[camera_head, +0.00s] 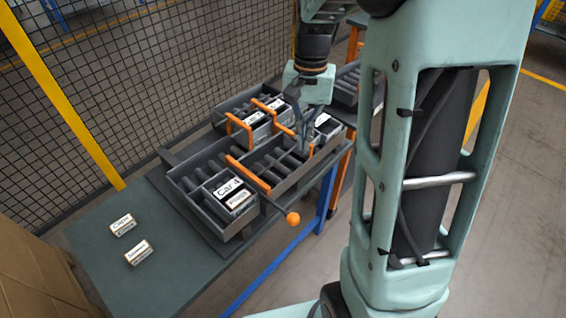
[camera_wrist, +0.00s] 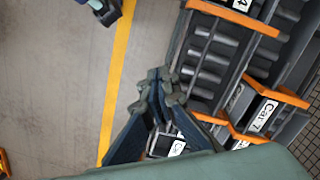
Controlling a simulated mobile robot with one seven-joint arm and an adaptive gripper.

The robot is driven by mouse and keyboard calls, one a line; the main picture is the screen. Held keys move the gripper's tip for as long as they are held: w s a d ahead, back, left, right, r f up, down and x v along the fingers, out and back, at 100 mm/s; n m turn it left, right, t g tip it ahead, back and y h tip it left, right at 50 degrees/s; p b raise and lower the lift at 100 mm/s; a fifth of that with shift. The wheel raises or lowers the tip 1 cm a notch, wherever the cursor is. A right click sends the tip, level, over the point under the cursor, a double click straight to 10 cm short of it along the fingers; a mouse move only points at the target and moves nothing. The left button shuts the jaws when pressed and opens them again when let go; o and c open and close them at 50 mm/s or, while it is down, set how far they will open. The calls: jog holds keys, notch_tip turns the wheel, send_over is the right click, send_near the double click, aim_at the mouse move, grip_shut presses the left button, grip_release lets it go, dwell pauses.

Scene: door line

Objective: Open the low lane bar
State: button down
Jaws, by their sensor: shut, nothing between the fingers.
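A long orange bar (camera_head: 248,173) lies low across the roller lanes, beside the Car 4 box. A dark rod runs from its near end to an orange ball knob (camera_head: 293,218) beyond the table edge. The long bar also shows at the top of the wrist view (camera_wrist: 235,17). My gripper (camera_head: 304,146) is shut and empty over the near side of the lanes, farther back than the long bar and apart from it. In the wrist view, the closed fingertips (camera_wrist: 160,82) are beside the lanes' edge, over the floor in the picture.
Orange frames (camera_head: 239,130) stand farther back, near the Car 7 box (camera_wrist: 266,113). The Car 4 box (camera_head: 228,188) sits in a front lane. Two small labelled blocks, one here (camera_head: 123,225), lie on the bare left part of the table (camera_head: 180,270). A mesh fence (camera_head: 150,80) rises behind.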

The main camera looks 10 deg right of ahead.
jog(key=s+a+f+g, duration=0.1)
jog(key=s+a+f, duration=0.3)
jog(key=s+f, duration=0.5)
jog(key=shift+s+f+m+y, duration=0.15)
jog(key=shift+f+m+y, duration=0.2)
jog(key=shift+f, duration=0.6)
